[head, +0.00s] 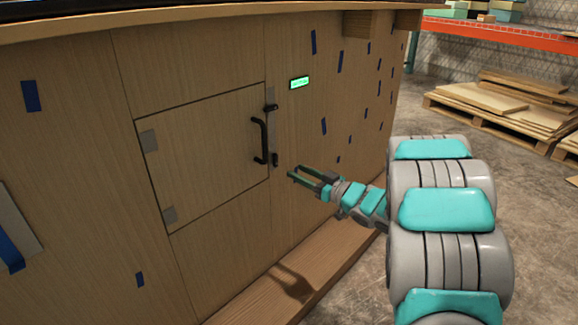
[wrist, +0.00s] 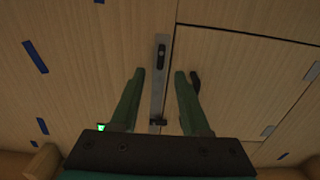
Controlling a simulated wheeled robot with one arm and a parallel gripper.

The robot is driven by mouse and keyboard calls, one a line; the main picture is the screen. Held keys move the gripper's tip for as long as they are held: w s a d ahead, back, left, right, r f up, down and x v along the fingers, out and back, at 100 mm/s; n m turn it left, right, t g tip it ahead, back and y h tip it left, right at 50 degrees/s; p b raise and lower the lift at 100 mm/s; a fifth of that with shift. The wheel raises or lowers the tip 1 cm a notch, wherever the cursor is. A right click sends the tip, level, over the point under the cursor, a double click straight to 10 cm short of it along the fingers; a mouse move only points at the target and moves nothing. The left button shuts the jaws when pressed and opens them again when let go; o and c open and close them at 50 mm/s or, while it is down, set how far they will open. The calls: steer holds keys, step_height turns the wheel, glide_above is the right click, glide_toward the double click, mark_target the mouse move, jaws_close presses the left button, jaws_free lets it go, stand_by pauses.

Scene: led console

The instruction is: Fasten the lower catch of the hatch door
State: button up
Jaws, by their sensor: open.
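The hatch door (head: 205,150) lies flush in the wooden panel and looks closed, with a black bar handle (head: 258,142) near its right edge. The lower catch (head: 274,160) is a small black piece beside that edge. In the wrist view, which looks turned upside down, the lower catch (wrist: 161,52) lies lengthwise on a grey metal strip, not across the door seam. The upper catch (head: 271,107) sits crosswise there (wrist: 157,120). My gripper (head: 292,171) is open and empty, in front of the panel just right of and below the lower catch. Its fingertips (wrist: 160,72) flank the strip.
A green lit display (head: 300,83) is right of the door. Blue tape pieces (head: 324,126) dot the panel. A wooden ledge (head: 290,290) runs along its foot. The counter edge (head: 200,18) overhangs above. Pallets with boards (head: 500,105) stand at the right.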

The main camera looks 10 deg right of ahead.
mark_target(277, 162)
steer(key=shift+x, duration=3.9)
steer(key=shift+c, duration=0.2)
steer(key=shift+f, duration=0.1)
jaws_close()
